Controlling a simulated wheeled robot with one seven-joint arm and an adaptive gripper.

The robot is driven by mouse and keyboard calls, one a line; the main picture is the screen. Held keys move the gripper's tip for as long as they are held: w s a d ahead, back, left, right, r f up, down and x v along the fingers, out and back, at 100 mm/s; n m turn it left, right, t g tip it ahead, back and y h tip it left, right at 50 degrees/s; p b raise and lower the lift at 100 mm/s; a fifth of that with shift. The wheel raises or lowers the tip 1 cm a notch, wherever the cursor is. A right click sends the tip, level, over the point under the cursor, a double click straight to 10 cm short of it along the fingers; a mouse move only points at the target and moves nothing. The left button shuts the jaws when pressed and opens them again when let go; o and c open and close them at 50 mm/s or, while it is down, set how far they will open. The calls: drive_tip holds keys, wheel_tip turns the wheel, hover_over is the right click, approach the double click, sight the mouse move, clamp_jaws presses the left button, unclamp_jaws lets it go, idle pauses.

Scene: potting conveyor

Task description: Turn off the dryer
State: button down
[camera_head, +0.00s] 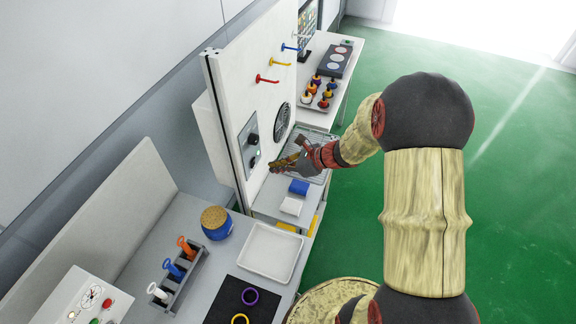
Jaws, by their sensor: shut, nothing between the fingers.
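The dryer looks to be the upright white panel (232,90) with a round dark fan grille (282,122). Left of the grille is a grey control plate (248,146) with a black knob (253,139) and a small greenish spot (252,162) below it. My gripper (273,166) is shut and empty. Its fingers point left toward the lower part of the control plate, in front of the panel and above the rack (300,170). I cannot tell whether the fingertips touch the plate.
Red, yellow and blue hooks stick out of the panel's top. Below my gripper lie a blue block (299,187) and a white block (291,206). A white tray (270,252), a blue jar (216,223) and a tool rack (180,278) stand on the near bench. Green floor at right is clear.

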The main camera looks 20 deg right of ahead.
sight(254, 162)
drive_tip(key=shift+w+a+r, duration=0.1)
drive_tip(key=shift+w+a, duration=1.45)
drive_tip(key=shift+w, duration=0.05)
drive_tip(key=shift+w+a+r, duration=0.2)
drive_tip(key=shift+w+a, duration=0.05)
drive_tip(key=shift+a, duration=0.1)
drive_tip(key=shift+r+p, duration=0.75)
drive_tip(key=shift+r, duration=0.1)
